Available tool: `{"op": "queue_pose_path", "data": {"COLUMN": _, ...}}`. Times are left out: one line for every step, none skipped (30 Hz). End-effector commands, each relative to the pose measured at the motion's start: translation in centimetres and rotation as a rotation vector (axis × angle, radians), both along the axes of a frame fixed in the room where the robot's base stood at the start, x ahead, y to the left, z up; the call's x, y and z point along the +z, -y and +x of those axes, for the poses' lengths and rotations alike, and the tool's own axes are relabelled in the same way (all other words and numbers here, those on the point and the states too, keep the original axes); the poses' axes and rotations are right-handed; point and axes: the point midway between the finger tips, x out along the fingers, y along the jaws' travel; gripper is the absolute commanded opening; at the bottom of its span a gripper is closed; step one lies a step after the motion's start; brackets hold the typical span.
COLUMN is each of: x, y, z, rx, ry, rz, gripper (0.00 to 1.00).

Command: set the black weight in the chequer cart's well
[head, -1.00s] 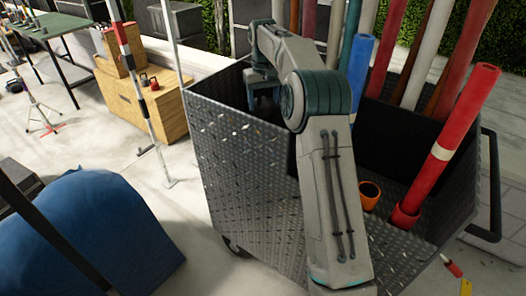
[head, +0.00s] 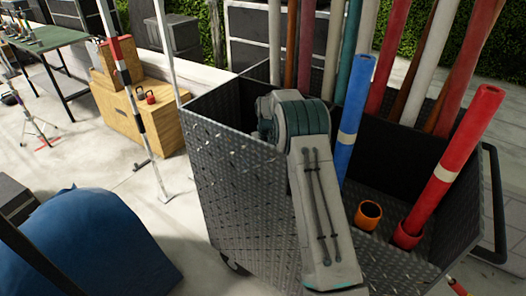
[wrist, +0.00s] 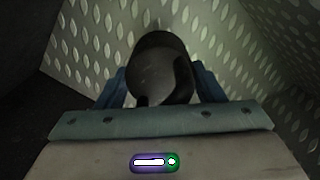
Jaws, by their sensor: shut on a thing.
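The chequer cart (head: 240,190) is a dark diamond-plate metal box on wheels, in the middle of the head view. I cannot tell whether the weight touches the floor of the well.
A blue tube (head: 352,125), a red tube (head: 455,165) and several poles stand in the cart right of my arm. An orange cup-like holder (head: 368,213) sits beside them. A red kettlebell (head: 150,97) is on a wooden crate (head: 125,115). A blue covered heap (head: 90,245) lies front left.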

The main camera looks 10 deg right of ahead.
Motion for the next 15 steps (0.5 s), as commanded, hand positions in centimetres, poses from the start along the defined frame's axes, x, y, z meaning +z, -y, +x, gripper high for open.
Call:
{"op": "queue_pose_path", "data": {"x": -0.1, "y": 0.0, "z": 0.1, "rx": 0.0, "ry": 0.006, "rz": 0.0, "gripper": 0.0}}
{"op": "queue_pose_path", "data": {"x": -0.3, "y": 0.0, "z": 0.2, "rx": 0.0, "ry": 0.006, "rz": 0.0, "gripper": 0.0}}
{"op": "queue_pose_path", "data": {"x": -0.6, "y": 0.0, "z": 0.2, "rx": 0.0, "ry": 0.006, "rz": 0.0, "gripper": 0.0}}
{"op": "queue_pose_path", "data": {"x": -0.7, "y": 0.0, "z": 0.2, "rx": 0.0, "ry": 0.006, "rz": 0.0, "gripper": 0.0}}
{"op": "queue_pose_path", "data": {"x": -0.8, "y": 0.0, "z": 0.2, "rx": 0.001, "ry": 0.006, "rz": 0.0, "gripper": 0.0}}
{"op": "queue_pose_path", "data": {"x": -1.0, "y": 0.0, "z": 0.2, "rx": 0.001, "ry": 0.006, "rz": 0.0, "gripper": 0.0}}
{"op": "queue_pose_path", "data": {"x": -1.2, "y": -0.1, "z": 0.2, "rx": 0.002, "ry": 0.006, "rz": 0.0, "gripper": 0.0}}
{"op": "queue_pose_path", "data": {"x": -1.4, "y": -0.1, "z": 0.2, "rx": 0.002, "ry": 0.006, "rz": 0.0, "gripper": 0.0}}
{"op": "queue_pose_path", "data": {"x": -1.7, "y": -0.1, "z": 0.2, "rx": 0.002, "ry": 0.006, "rz": 0.0, "gripper": 0.0}}
{"op": "queue_pose_path", "data": {"x": -2.0, "y": -0.2, "z": 0.2, "rx": 0.003, "ry": 0.006, "rz": 0.0, "gripper": 0.0}}
{"op": "queue_pose_path", "data": {"x": -2.3, "y": -0.2, "z": 0.1, "rx": 0.003, "ry": 0.005, "rz": 0.0, "gripper": 0.0}}
{"op": "queue_pose_path", "data": {"x": -2.9, "y": -0.2, "z": 0.1, "rx": 0.004, "ry": 0.004, "rz": 0.0, "gripper": 0.0}}
{"op": "queue_pose_path", "data": {"x": -3.3, "y": -0.2, "z": 0.2, "rx": 0.004, "ry": 0.005, "rz": 0.0, "gripper": 0.0}}
{"op": "queue_pose_path", "data": {"x": -3.6, "y": -0.2, "z": 0.2, "rx": 0.004, "ry": 0.005, "rz": 0.0, "gripper": 0.0}}
{"op": "queue_pose_path", "data": {"x": -4.0, "y": -0.2, "z": 0.2, "rx": 0.004, "ry": 0.004, "rz": 0.0, "gripper": 0.0}}
